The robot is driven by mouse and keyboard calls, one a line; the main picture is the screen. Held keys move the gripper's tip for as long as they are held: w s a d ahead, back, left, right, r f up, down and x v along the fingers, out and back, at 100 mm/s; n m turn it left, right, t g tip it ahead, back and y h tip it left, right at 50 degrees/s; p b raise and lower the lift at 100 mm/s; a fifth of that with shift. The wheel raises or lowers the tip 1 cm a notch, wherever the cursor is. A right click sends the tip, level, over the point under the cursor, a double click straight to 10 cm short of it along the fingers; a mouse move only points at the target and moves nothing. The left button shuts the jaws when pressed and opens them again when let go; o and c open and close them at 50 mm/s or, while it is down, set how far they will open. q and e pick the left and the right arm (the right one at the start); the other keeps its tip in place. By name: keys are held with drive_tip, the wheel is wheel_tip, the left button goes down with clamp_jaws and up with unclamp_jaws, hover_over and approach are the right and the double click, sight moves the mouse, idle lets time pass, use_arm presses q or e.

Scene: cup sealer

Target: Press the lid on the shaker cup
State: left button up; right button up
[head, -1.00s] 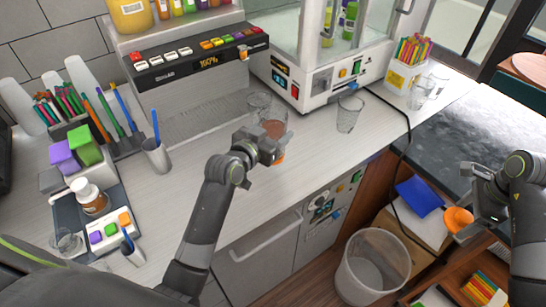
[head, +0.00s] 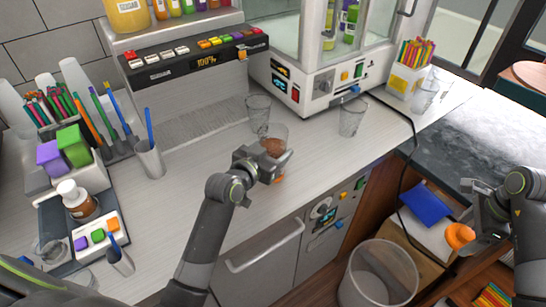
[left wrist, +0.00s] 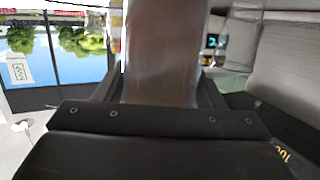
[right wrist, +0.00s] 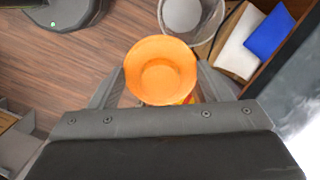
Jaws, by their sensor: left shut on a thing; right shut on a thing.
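The clear shaker cup (head: 273,146), with brown contents, is in my left gripper (head: 268,165) over the front part of the counter. A small orange patch shows under that gripper. The orange lid (head: 460,236) is in my right gripper (head: 478,232), out to the right and well apart from the cup. In the right wrist view the round lid (right wrist: 161,72) sits between both fingers, with its wide face toward the camera.
Two clear glasses (head: 352,118) (head: 258,113) stand on the counter near the cup. A dispenser with buttons (head: 205,60) and a glass-sided machine (head: 320,80) stand behind. A bin (head: 380,275) is on the floor below. A dark countertop (head: 450,150) lies right.

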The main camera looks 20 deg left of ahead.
use_arm(q)
drive_tip(key=shift+f, duration=0.25)
use_arm(e)
drive_tip(key=shift+f, duration=0.35)
use_arm(q)
drive_tip(key=shift+r, duration=0.1)
use_arm(e)
drive_tip(key=shift+r, duration=0.1)
use_arm(q)
drive_tip(key=o, duration=1.5)
drive_tip(key=shift+f, duration=0.25)
drive_tip(key=shift+r, duration=0.25)
use_arm(e)
drive_tip(key=shift+r, duration=0.1)
use_arm(q)
drive_tip(key=shift+s+a, duration=0.1)
drive_tip(key=shift+s, duration=0.15)
drive_tip(key=b+v, duration=0.2)
drive_tip(key=v, duration=0.9)
drive_tip(key=shift+s+a, duration=0.1)
drive_tip(key=shift+s, duration=0.15)
use_arm(e)
wheel_tip(320, 180, down, 2)
drive_tip(key=shift+f, duration=0.15)
